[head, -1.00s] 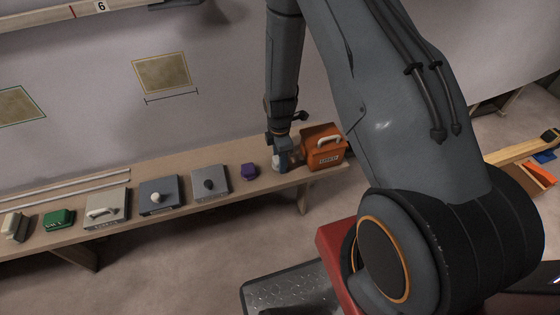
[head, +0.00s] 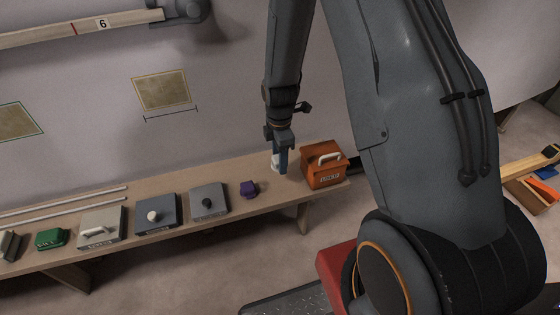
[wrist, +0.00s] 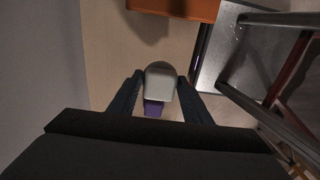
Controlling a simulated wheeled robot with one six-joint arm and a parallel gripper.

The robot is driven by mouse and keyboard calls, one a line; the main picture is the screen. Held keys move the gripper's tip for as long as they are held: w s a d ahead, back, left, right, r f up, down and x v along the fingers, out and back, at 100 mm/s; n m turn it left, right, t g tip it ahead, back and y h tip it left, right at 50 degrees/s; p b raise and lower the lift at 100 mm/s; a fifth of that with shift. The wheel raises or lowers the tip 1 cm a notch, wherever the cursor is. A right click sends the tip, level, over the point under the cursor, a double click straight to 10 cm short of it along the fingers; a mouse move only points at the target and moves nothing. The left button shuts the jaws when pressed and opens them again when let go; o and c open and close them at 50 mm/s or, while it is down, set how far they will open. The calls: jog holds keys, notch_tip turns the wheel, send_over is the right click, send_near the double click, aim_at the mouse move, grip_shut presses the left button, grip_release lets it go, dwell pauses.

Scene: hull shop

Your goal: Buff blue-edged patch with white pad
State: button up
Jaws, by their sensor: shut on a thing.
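My gripper (head: 280,164) is shut on the white pad (head: 275,161), above the right part of the bench, left of the orange box. In the wrist view the pad (wrist: 160,82) shows pale between the two fingers of my gripper (wrist: 159,90). Two square patches show on the hull wall: one with a yellowish edge (head: 163,91) above a black bracket line, and one with a green edge (head: 15,122) cut by the left picture edge. I see no patch with a clearly blue edge.
The long bench (head: 150,184) holds a purple block (head: 249,188), grey (head: 208,201) and blue-grey (head: 157,214) knobbed blocks, a pale handled block (head: 100,229), a green block (head: 51,238) and the orange box (head: 324,169). A numbered rail (head: 80,30) runs above the patches.

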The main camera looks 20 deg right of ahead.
jog(key=o, duration=0.5)
jog(key=c, duration=0.4)
